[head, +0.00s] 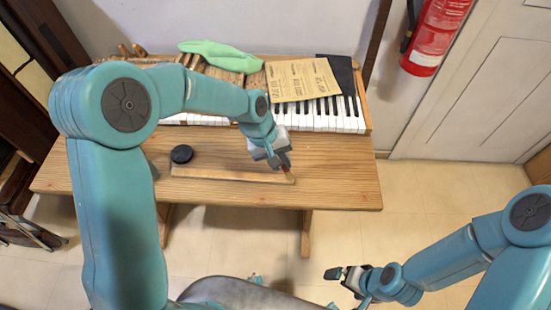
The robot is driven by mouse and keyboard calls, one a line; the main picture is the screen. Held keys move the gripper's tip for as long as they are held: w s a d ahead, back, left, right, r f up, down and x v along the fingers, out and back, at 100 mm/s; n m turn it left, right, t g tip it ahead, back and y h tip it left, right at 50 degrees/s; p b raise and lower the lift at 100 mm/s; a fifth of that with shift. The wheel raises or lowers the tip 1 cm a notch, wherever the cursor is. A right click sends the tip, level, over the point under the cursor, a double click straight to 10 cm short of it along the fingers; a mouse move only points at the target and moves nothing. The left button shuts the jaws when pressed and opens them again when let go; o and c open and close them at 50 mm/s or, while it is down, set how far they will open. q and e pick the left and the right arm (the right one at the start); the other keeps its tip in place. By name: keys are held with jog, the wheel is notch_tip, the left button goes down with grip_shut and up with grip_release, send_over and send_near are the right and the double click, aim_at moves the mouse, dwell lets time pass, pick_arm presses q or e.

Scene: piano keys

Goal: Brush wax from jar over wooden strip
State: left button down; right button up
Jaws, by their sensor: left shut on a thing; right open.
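The wooden strip (225,175) lies lengthwise along the front part of the wooden table. My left gripper (284,165) is over the strip's right end, shut on a small brush (289,174) that is mostly hidden by the fingers. The brush tip points down at the strip's right end; I cannot tell whether it touches. A round dark jar or lid (181,154) sits on the table behind the strip's left part. My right gripper (343,273) is open and empty, low in front of the table and away from it.
The table (340,185) has bare room at its right front. Behind the strip are piano keys (335,115), a paper sheet (302,80), a dark folder (338,72) and a green cloth (220,55). A red extinguisher (435,35) hangs on the wall at the right.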

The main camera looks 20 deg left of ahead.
pick_arm(q)
jog(key=shift+s+a+f, duration=0.1)
jog(key=shift+s+a, duration=0.2)
jog(key=shift+a, duration=0.7)
jog(key=shift+s+a, duration=0.25)
jog(key=shift+a, duration=0.7)
notch_tip(320, 180, up, 6)
jog(key=p, duration=0.4)
notch_tip(320, 180, up, 3)
jog(key=shift+r+p, duration=0.1)
jog(key=shift+p, duration=1)
